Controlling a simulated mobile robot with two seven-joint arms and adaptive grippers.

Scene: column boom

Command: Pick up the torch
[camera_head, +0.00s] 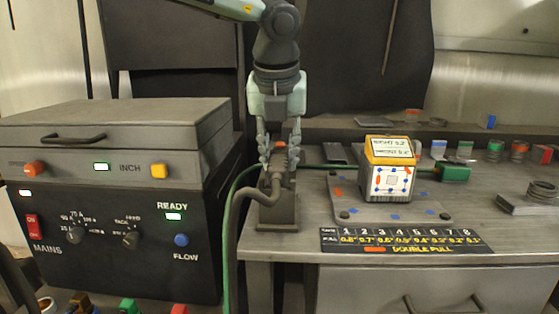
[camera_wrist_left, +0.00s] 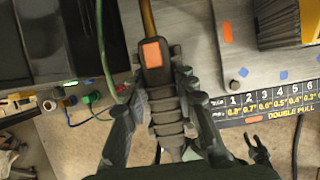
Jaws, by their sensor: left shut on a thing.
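The torch (camera_wrist_left: 167,107) has a dark ribbed handle, an orange button and a brass-coloured neck in the left wrist view. In the head view its handle (camera_head: 284,172) stands at the bench's left edge, beside or in a grey block (camera_head: 277,213). I cannot tell if it still touches the block. My left gripper (camera_head: 280,153) comes down from above with a finger on each side of the handle, shut on it. The fingers (camera_wrist_left: 160,88) flank the ribbed part in the left wrist view and hide some of it.
A dark power unit (camera_head: 120,235) with knobs stands left of the bench. A white and yellow box (camera_head: 388,182) sits on a plate (camera_head: 350,207) to the right, behind a number chart (camera_head: 405,240).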

